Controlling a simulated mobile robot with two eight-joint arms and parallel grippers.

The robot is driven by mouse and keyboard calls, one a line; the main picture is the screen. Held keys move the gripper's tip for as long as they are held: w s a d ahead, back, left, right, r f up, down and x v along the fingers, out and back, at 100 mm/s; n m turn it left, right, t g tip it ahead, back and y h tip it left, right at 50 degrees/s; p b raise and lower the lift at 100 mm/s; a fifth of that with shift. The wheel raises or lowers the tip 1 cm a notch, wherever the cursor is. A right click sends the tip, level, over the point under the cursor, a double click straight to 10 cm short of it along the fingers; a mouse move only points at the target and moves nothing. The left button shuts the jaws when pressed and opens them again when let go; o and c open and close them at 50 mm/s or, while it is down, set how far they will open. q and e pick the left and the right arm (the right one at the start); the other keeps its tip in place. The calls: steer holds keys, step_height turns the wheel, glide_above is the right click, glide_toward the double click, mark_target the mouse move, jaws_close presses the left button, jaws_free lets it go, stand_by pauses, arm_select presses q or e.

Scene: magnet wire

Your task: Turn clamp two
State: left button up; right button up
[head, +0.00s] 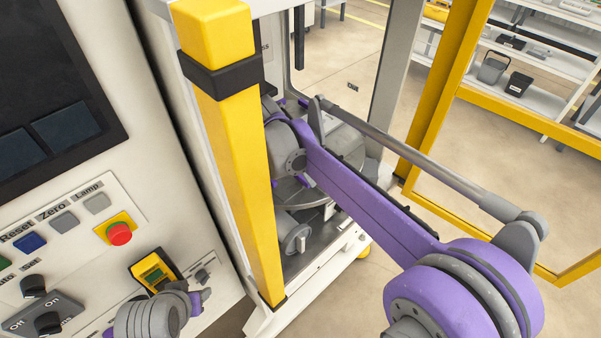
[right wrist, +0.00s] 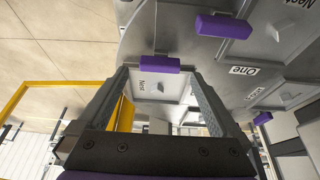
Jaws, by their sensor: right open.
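In the right wrist view a grey round plate (right wrist: 185,30) carries several purple clamp handles. One purple handle (right wrist: 160,64) lies between the fingertips of my right gripper (right wrist: 160,76), with a gap to each finger. The gripper is open. A pale nest plate (right wrist: 165,88) shows behind it. Another purple handle (right wrist: 223,26) sits at the upper right, and a third (right wrist: 262,118) at the right. My left gripper's fingers do not show.
A yellow post (head: 235,150) stands at the machine opening, close to my right arm. A yellow-framed door (head: 440,90) stands open at the right. A control panel (head: 75,210) with a red button (head: 120,233) is at the left. Shelves (head: 530,50) stand far behind.

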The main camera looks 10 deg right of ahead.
steer(key=v, duration=0.8)
steer(key=shift+r, duration=0.1)
steer(key=s+d+f+n+t+y, duration=0.1)
steer(key=s+d+f+n, duration=0.2)
steer(key=s+f, duration=0.2)
steer(key=s+d+f+n+t+y, duration=0.1)
steer(key=s+d+f+n, duration=0.3)
steer(key=s, duration=0.6)
steer(key=s+d+f+n+t+y, duration=0.1)
steer(key=s+d+f+n, duration=0.3)
steer(key=s, duration=0.3)
steer(key=shift+s+d+f+y, duration=0.2)
steer(key=shift+d+f+y, duration=0.1)
steer(key=shift+f, duration=0.55)
